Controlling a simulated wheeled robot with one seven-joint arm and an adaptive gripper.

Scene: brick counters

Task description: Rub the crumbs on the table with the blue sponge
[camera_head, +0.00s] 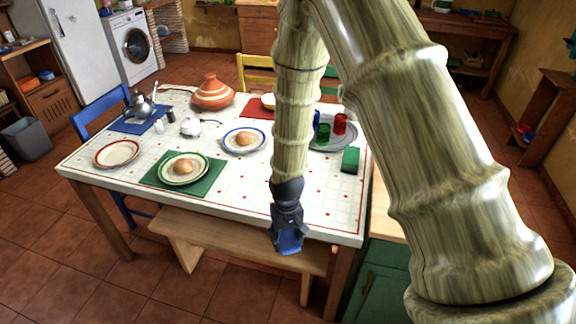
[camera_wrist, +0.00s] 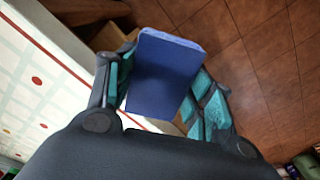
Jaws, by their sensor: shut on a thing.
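My gripper (camera_head: 287,238) is shut on the blue sponge (camera_head: 290,240), near the front edge of the table in the head view. In the wrist view the sponge (camera_wrist: 163,75) sits between the two teal-padded fingers. Below and around it the wrist view shows floor, with the table at the left side. The white table (camera_head: 235,195) has a patterned top with red dots. I cannot tell crumbs apart from the printed dots in either view.
A green block (camera_head: 351,160) lies near the table's right edge, by a grey tray (camera_head: 340,130) with red and green cups. Plates with bread, a tagine (camera_head: 212,92) and a kettle (camera_head: 139,104) stand further left. A wooden bench (camera_head: 235,240) is along the front.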

